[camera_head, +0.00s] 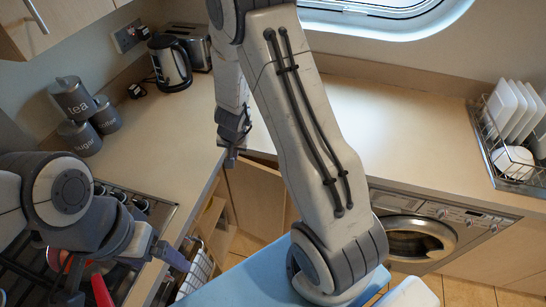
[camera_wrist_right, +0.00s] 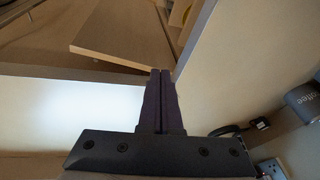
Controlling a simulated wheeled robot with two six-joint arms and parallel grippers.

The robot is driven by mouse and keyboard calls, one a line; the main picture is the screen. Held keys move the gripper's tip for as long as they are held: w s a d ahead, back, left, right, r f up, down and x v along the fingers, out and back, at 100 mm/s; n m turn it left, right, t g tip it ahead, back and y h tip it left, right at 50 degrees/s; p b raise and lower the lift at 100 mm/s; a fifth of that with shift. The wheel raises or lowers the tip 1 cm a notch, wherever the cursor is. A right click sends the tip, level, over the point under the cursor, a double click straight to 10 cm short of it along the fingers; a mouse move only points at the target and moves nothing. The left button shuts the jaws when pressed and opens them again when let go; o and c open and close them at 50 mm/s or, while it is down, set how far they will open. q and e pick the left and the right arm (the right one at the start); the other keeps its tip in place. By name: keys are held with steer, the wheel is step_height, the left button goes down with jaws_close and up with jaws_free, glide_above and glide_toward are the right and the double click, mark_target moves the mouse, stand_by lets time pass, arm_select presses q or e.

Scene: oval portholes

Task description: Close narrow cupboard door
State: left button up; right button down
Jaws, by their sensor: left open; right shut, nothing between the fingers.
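The narrow cupboard door (camera_head: 255,198) is a pale wooden panel below the worktop at the inner corner. It stands open, with cupboard shelves (camera_head: 211,222) showing to its left. My right arm hides part of its right side. My right gripper (camera_head: 232,160) points down at the worktop corner, near the door's top. In the right wrist view its fingers (camera_wrist_right: 161,73) are shut and empty, just below the door panel (camera_wrist_right: 125,35) in the picture; contact cannot be told. My left gripper (camera_head: 125,278) is open over the hob at the lower left, apart from the door.
A kettle (camera_head: 170,62), a toaster (camera_head: 190,42) and grey canisters (camera_head: 72,97) stand on the left worktop. A dish rack (camera_head: 510,150) is at the right. A washing machine (camera_head: 415,238) sits under the worktop (camera_head: 400,130), which is mostly clear. A red object (camera_head: 101,290) is by my left gripper.

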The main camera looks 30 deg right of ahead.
steer(key=s+d+f+m+g+h, duration=0.1)
steer(key=s+d+f+m, duration=0.15)
steer(key=d, duration=0.35)
steer(key=s+d+f+m+g+h, duration=0.1)
steer(key=d+f+h, duration=0.1)
steer(key=d+f, duration=0.3)
steer(key=d+x, duration=0.1)
steer(key=x, duration=0.7)
steer(key=shift+w+d, duration=0.15)
steer(key=shift+w, duration=0.15)
steer(key=shift+s+f+m, duration=0.1)
steer(key=shift+m, duration=0.15)
